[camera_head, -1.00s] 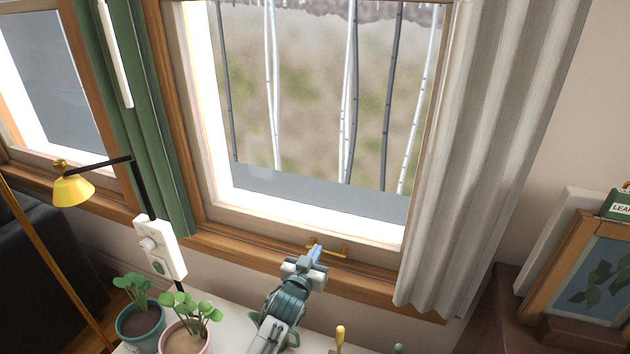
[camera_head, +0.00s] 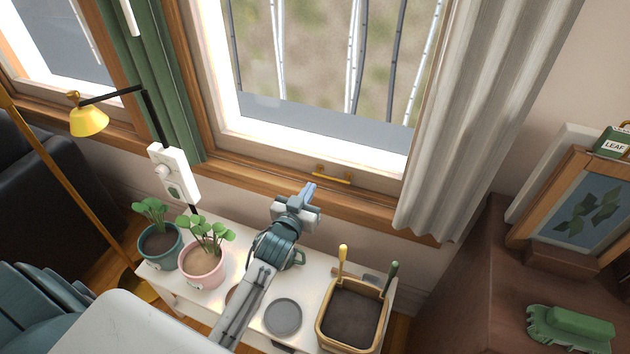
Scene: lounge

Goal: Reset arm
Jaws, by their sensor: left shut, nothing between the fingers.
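My left gripper (camera_head: 308,190) reaches up from the lower middle of the head view. Its fingers are together with nothing between them. It is in front of the window sill, a little below and left of the brass window handle (camera_head: 331,175), and appears apart from it. The window (camera_head: 300,140) has its lower frame down near the sill. My right gripper is not in view.
Below my left arm a white table (camera_head: 243,320) holds two potted plants (camera_head: 160,240) (camera_head: 203,262), a grey disc (camera_head: 283,318) and a soil-filled planter (camera_head: 350,312) with tools. A yellow lamp (camera_head: 88,120) stands left. A curtain (camera_head: 470,110) hangs right.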

